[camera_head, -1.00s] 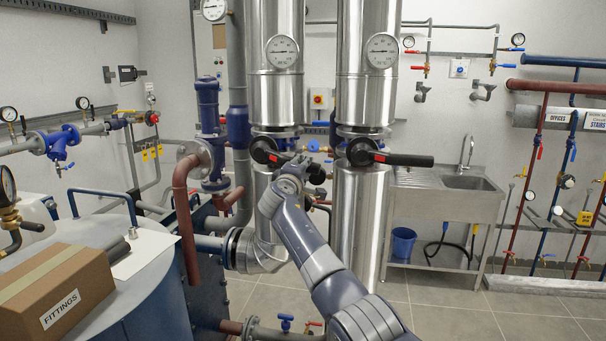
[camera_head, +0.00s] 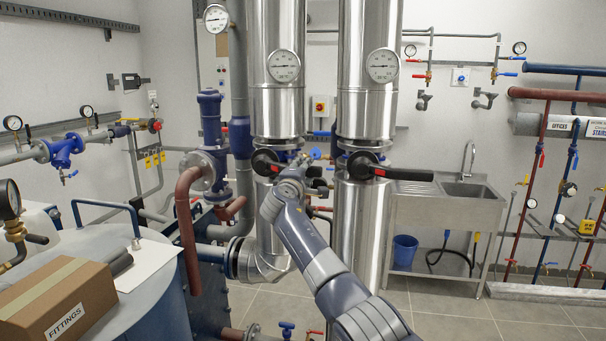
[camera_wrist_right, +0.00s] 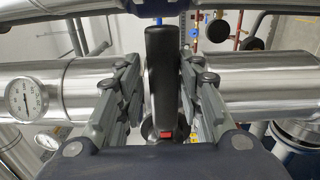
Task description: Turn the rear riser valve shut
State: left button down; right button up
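Two steel-clad risers stand mid-view in the head view, each with a black lever valve. The rear riser (camera_head: 277,105) is the left one. Its valve handle (camera_head: 265,162) points right, across the pipe, and is partly hidden by my right gripper (camera_head: 299,164). In the right wrist view the black handle (camera_wrist_right: 163,75), with a red mark near its hub, lies between the two fingers of my right gripper (camera_wrist_right: 163,85). The fingers straddle it, with what look like narrow gaps on both sides. My left gripper is not in view.
The right riser's lever (camera_head: 405,174) also points right, close to my right gripper. Gauges (camera_head: 283,66) sit on the risers above. A sink (camera_head: 468,190) stands behind at right. A cardboard box (camera_head: 55,300) lies on the tank at lower left.

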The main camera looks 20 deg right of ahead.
jog(key=shift+o, duration=0.6)
jog(key=shift+d, duration=0.2)
jog(key=v, duration=1.2)
jog(key=shift+w, duration=0.1)
